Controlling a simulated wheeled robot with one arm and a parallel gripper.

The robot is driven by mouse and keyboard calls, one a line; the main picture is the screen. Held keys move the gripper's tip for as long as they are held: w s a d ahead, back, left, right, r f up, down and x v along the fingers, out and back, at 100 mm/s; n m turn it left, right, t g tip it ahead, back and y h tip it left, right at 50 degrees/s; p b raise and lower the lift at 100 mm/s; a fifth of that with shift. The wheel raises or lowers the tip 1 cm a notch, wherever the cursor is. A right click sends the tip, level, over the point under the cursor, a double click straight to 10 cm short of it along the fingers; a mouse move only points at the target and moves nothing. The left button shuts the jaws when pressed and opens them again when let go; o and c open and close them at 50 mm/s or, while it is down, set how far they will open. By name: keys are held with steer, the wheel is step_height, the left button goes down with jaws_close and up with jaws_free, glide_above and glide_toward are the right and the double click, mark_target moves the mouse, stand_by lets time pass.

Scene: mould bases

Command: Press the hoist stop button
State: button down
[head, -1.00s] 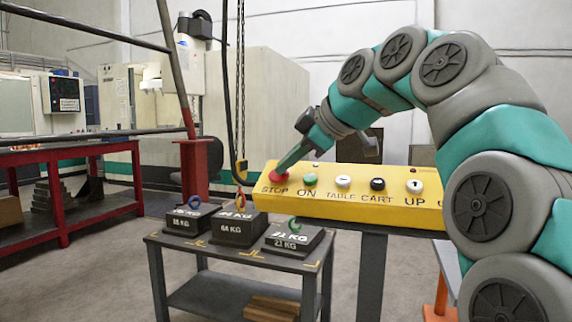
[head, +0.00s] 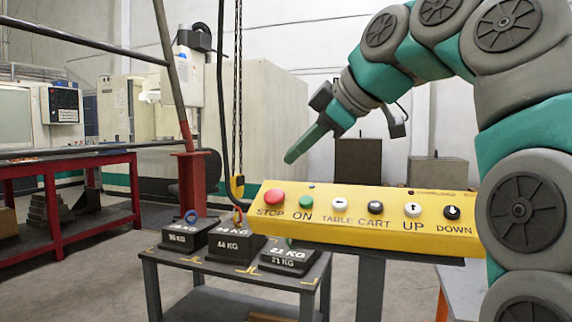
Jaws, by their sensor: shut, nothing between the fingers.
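The yellow control box (head: 340,233) spans the middle right. Its red STOP button (head: 274,197) is at the left end and is fully visible. To its right are the green ON button (head: 306,202), the TABLE button (head: 340,204), the CART button (head: 375,207), the UP button (head: 413,209) and the DOWN button (head: 452,212). My gripper (head: 290,157) is shut and empty. Its tip is above the box, up from the STOP button and slightly to its right, apart from it.
A grey table (head: 160,257) in front holds several dark weights, among them a 44 KG one (head: 236,245) near the yellow hook (head: 237,186) on its chain. A red post (head: 191,180) and red workbench (head: 72,175) stand at left. Grey blocks (head: 358,165) stand behind the box.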

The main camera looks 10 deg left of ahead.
steer(key=p+v, duration=0.1)
steer(key=v, duration=0.3)
steer(key=shift+s+d+r, duration=0.1)
steer(key=shift+r, duration=0.15)
steer(key=d+f+m+h, duration=0.1)
steer(key=f+m, duration=0.1)
steer(key=f, duration=0.2)
steer(key=d+f+m+g+h, duration=0.1)
steer(key=f+m, duration=0.1)
steer(key=f, duration=0.2)
steer(key=s+d+f+m+h, duration=0.1)
steer(key=d+f+m, duration=0.1)
steer(key=f, duration=0.3)
steer(key=shift+d+g, duration=0.1)
steer(key=shift+g, duration=0.2)
steer(key=s+d+f+m+g+h, duration=0.2)
steer(key=s+d+f+m, duration=0.2)
steer(key=f, duration=0.8)
steer(key=s+d+f+m+g+h, duration=0.1)
steer(key=s+d+f+m+h, duration=0.1)
steer(key=s+d+f+m, duration=0.3)
steer(key=s+d+f+m+g+h, duration=0.2)
steer(key=s+d+f+m, duration=0.2)
steer(key=s+d+f, duration=0.6)
steer(key=s+f, duration=0.7)
steer(key=f, duration=0.3)
steer(key=shift+s+d+f+m+g, duration=0.25)
steer(key=shift+d+m+g, duration=0.05)
steer(key=shift+m, duration=0.1)
